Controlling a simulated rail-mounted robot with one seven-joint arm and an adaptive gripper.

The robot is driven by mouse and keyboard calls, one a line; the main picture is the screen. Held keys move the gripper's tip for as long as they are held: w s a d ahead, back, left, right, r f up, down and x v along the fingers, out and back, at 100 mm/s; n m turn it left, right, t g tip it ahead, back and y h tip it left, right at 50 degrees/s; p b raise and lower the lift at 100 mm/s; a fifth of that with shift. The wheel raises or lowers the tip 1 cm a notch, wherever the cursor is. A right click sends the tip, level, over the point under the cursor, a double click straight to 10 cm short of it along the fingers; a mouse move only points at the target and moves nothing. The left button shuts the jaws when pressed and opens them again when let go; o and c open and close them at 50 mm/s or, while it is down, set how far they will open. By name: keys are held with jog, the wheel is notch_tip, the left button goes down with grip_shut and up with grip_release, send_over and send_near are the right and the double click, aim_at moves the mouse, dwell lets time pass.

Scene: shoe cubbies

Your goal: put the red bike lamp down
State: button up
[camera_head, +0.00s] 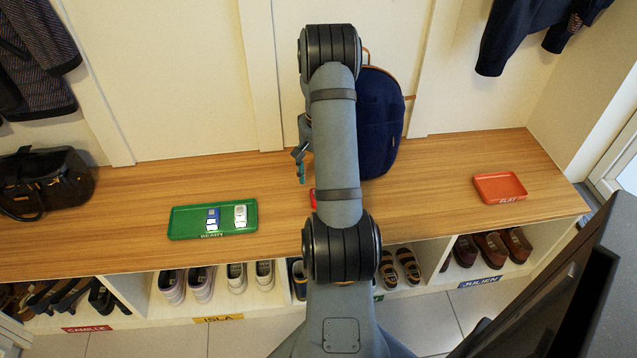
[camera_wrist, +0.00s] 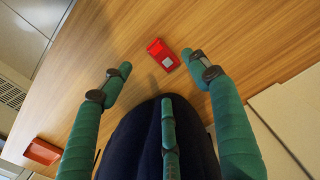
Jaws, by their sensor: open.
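The red bike lamp (camera_wrist: 163,55) has a pale face patch and rests on the wooden bench top (camera_wrist: 100,40). In the head view only a small red edge of the lamp (camera_head: 313,197) shows beside my arm, which hides the rest. My gripper (camera_wrist: 158,70) has green fingers spread wide, open and empty. In the wrist view the lamp lies beyond the fingers, nearer the right fingertip, with no clear contact. In the head view my gripper (camera_head: 300,165) is mostly hidden behind my arm.
A navy backpack (camera_head: 385,115) stands close behind my arm and under the fingers in the wrist view. A green tray (camera_head: 185,222) holds a blue and a white item. A red-orange tray (camera_head: 500,187) sits at right, a black bag (camera_head: 50,185) at left.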

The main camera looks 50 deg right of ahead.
jog(key=shift+r, duration=0.2)
jog(key=f+p, duration=0.3)
jog(key=shift+d, duration=0.2)
notch_tip(320, 180, down, 5)
jog(key=shift+w+a+f+b, duration=0.1)
jog(key=shift+a+f+b, duration=0.1)
jog(key=shift+b, duration=0.5)
jog(key=shift+c, duration=0.2)
jog(key=c, duration=1.3)
jog(key=shift+c, duration=0.2)
jog(key=shift+r, duration=0.2)
